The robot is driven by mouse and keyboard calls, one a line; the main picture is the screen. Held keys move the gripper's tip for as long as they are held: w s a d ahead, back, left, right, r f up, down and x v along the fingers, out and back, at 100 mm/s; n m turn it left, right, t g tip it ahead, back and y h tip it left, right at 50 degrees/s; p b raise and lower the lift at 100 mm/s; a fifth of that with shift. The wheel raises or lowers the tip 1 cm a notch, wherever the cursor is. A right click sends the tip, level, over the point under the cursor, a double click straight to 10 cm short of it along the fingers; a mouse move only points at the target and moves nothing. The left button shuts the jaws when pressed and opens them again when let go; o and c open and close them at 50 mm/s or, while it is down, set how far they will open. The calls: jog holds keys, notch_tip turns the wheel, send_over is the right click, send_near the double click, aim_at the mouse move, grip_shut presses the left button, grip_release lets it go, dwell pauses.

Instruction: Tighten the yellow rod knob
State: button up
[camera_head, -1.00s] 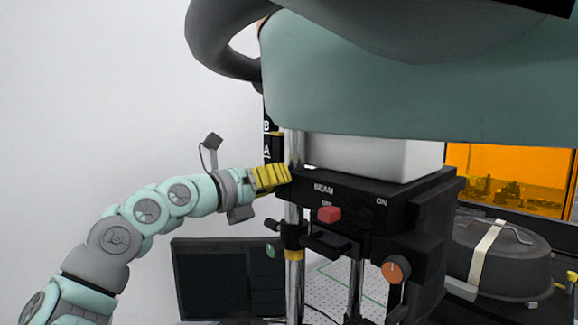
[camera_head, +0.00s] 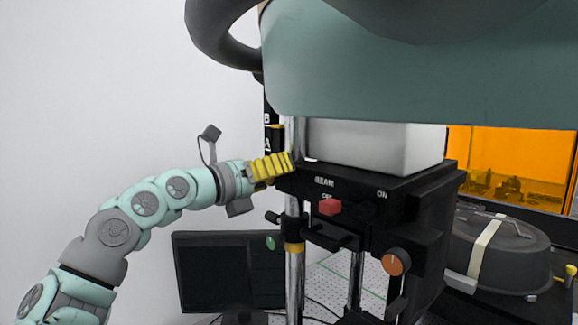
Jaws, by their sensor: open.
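A yellow ring (camera_head: 294,249) sits around a shiny upright rod (camera_head: 295,290), under a black collar. A small dark knob (camera_head: 273,218) sticks out to the left of that collar. I cannot tell for sure whether this is the yellow rod knob. My gripper (camera_head: 288,163), with ribbed yellow fingers, is above this knob, by the rod and the upper left corner of the black box (camera_head: 430,190). It is open, with nothing seen in it. The fingers overlap in this view, and their gap is hidden.
The black box carries a red button (camera_head: 329,206) and an orange knob (camera_head: 396,262). A monitor (camera_head: 228,275) stands below my arm. A dark lidded pot (camera_head: 510,255) and an orange window (camera_head: 515,175) are at right. Free space lies left of the rod.

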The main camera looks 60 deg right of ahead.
jog(key=v, duration=1.1)
jog(key=shift+a, duration=0.35)
jog(key=shift+f, duration=0.1)
